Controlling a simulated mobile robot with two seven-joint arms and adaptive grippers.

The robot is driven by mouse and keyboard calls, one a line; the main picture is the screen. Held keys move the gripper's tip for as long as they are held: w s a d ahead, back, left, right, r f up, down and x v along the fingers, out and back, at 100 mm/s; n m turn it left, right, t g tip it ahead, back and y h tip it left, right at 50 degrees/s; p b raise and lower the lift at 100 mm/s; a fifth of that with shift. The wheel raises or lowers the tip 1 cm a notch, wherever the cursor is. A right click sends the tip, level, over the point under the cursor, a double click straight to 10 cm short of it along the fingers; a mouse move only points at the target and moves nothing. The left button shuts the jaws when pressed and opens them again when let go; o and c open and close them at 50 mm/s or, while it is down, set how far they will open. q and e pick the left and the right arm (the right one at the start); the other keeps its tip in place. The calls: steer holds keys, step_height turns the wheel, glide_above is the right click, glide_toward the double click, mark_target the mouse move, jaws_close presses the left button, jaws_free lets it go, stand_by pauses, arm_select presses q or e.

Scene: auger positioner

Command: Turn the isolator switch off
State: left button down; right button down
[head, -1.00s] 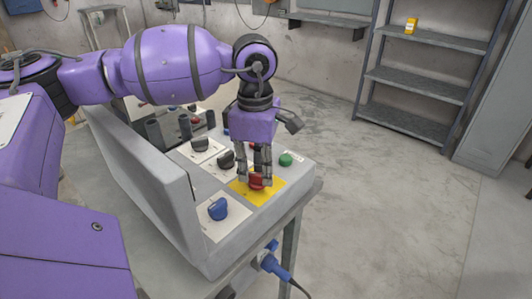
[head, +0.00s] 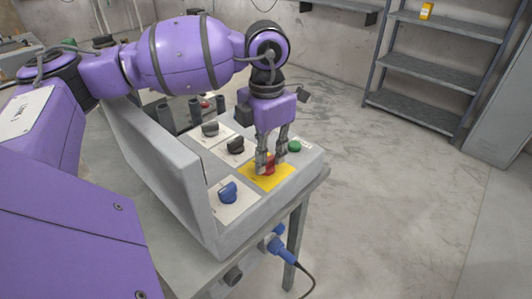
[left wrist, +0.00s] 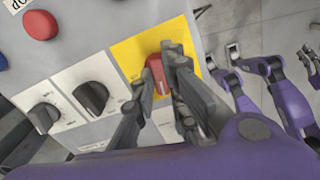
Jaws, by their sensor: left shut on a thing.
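The isolator switch is a red knob (head: 269,164) on a yellow plate (head: 252,179), on the sloping face of a grey control box. My left gripper (head: 268,162) points down onto it and is shut on the knob, with a finger on either side. In the left wrist view the red knob (left wrist: 156,76) shows between the fingers, partly hidden by the nearer one. Purple and grey parts of mine, with finger-like tips, show at the right of that view; I cannot tell whether they are open or shut.
A raised grey panel (head: 155,165) stands on the left. Blue plugs (head: 278,246) stick out below. Open floor lies to the right, before a shelf (head: 425,70).

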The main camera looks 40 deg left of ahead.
arm_select(q)
steer(key=shift+n, duration=0.9)
steer(key=c, duration=1.8)
jaws_free()
steer(key=shift+o, duration=0.2)
steer(key=shift+r, duration=0.1)
step_height(320, 180, up, 12)
